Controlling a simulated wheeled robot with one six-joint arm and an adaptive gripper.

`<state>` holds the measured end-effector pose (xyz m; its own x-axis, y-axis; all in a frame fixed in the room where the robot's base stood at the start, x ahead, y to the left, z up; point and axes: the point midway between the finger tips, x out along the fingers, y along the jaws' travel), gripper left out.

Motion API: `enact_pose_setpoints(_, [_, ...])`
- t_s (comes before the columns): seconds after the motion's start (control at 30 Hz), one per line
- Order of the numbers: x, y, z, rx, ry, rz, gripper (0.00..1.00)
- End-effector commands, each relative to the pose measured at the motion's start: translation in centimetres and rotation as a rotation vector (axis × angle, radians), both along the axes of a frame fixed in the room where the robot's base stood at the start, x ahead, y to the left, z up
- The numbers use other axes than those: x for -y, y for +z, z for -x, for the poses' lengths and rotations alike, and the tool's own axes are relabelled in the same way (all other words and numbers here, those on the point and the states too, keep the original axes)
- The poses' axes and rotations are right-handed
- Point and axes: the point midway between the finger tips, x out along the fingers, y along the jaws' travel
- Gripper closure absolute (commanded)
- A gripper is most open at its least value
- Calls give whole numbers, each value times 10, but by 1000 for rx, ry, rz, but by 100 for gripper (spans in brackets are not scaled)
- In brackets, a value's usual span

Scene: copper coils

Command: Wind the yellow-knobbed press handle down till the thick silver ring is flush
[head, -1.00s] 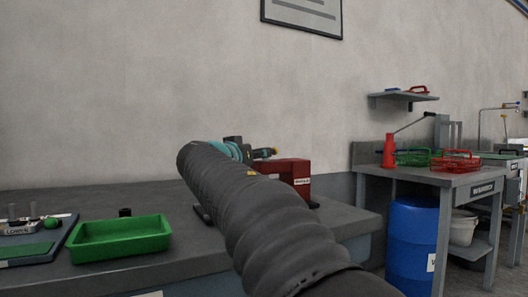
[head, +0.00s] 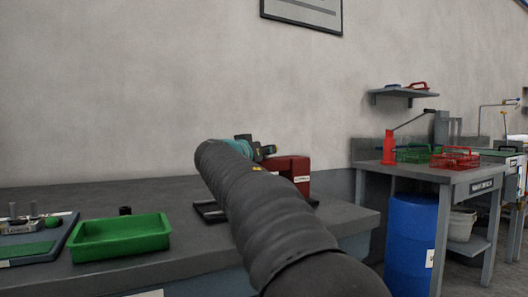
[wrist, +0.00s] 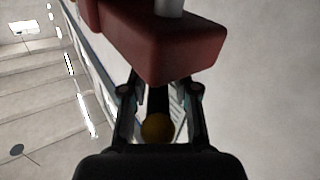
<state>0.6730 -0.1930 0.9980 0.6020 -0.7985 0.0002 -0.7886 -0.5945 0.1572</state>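The red press body (head: 292,171) stands on the bench at the back, behind my arm. It also fills the top of the wrist view (wrist: 165,45), with a pale grey post (wrist: 169,8) on it. My gripper (head: 264,152) is beside the press, partly hidden by my arm. In the wrist view its two fingers (wrist: 158,103) lie to either side of the yellow knob (wrist: 158,128), which looks dark yellow in shade. Light gaps show beside the knob, and I cannot see whether the pads touch it. The thick silver ring cannot be made out.
A green tray (head: 121,238) and a dark board with a green pad (head: 38,246) sit left on the bench. At right, a second bench (head: 440,175) holds a red bottle-shaped thing (head: 389,149) and green and red baskets. A blue barrel (head: 411,235) stands below.

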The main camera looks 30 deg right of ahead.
Motion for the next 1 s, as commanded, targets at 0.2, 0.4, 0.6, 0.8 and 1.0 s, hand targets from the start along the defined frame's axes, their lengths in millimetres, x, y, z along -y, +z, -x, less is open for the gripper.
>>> enact_pose_setpoints(0.2, [0,-1,-1,1,-64,1,100])
enact_pose_setpoints(0.4, [0,0,0,2,-134,0,100])
enact_pose_setpoints(0.6, [0,1,1,2,-144,-1,100])
enact_pose_setpoints(0.8, [1,1,1,2,-144,-1,56])
enact_pose_setpoints(1.0, [0,1,0,1,-142,0,56])
